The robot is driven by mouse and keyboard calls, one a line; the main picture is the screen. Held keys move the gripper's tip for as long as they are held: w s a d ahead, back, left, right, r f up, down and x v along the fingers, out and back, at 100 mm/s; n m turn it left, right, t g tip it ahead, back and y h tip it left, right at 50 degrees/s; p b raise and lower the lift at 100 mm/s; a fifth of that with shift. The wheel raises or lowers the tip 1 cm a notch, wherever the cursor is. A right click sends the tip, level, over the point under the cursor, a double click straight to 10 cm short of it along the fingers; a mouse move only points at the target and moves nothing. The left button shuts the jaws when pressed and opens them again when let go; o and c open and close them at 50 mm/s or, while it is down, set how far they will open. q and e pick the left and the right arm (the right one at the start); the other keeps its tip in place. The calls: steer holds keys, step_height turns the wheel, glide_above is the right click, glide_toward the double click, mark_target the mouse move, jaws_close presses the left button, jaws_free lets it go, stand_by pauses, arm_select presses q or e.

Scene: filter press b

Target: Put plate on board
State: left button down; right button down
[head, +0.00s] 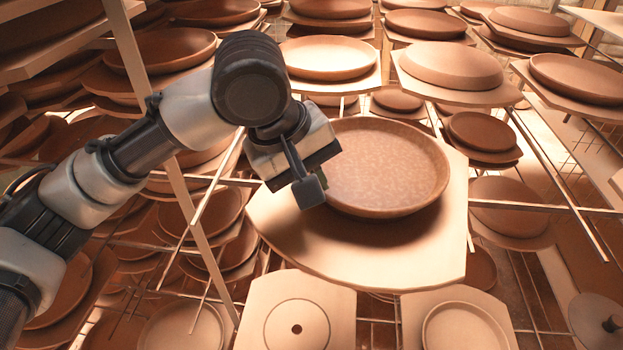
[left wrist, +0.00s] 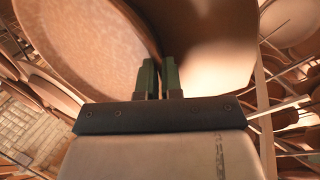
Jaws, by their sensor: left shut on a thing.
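A round brown plate (head: 385,170) with a raised rim is over a pale board (head: 350,255) with cut corners, in the middle of the head view. My left gripper (head: 318,182) is shut on the plate's left rim. In the left wrist view the fingers (left wrist: 160,78) pinch the rim of the plate (left wrist: 85,45), with the board (left wrist: 220,45) to the right. The plate looks about level and casts a shadow on the board. I cannot tell whether its underside touches the board. My right gripper is not in view.
Metal racks with plates on boards fill the back and left. A rack post (head: 165,150) stands behind my left arm. A domed piece (head: 450,65) sits on a board behind the plate. In front are a board with a central hole (head: 275,292) and another with a plate (head: 465,330).

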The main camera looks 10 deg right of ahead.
arm_select(q)
steer(key=shift+f, duration=0.6)
steer(key=shift+w+f, duration=0.1)
steer(key=shift+f, duration=0.25)
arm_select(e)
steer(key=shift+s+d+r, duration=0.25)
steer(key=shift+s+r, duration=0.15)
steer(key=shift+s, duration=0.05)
arm_select(q)
steer(key=c, duration=1.3)
jaws_free()
steer(key=shift+f, duration=0.1)
